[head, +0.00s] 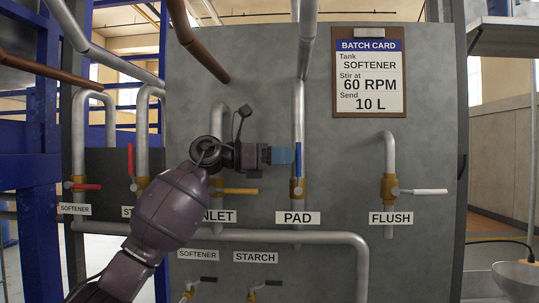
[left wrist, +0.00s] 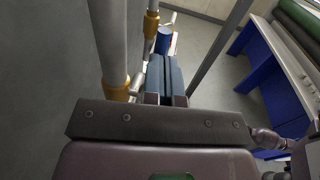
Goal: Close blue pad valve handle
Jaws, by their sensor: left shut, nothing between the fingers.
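The blue pad valve handle (head: 298,160) stands upright along the pipe above the PAD label, over its brass valve body (head: 297,189). My left gripper (head: 284,155) comes in from the left, level with the handle's upright part. Its blue fingers are shut and empty, with their tips just left of the handle; I cannot tell whether they touch it. In the left wrist view the shut fingers (left wrist: 165,76) point past a brass fitting. A blue round-ended piece (left wrist: 163,40), which looks like the handle, shows beyond the fingertips. My right gripper is out of view.
On the grey panel, a yellow handle (head: 238,191) lies horizontal below my left gripper, and a white FLUSH handle (head: 408,191) lies horizontal to the right. A red handle (head: 86,186) is at the left. The panel's front between PAD and FLUSH is free.

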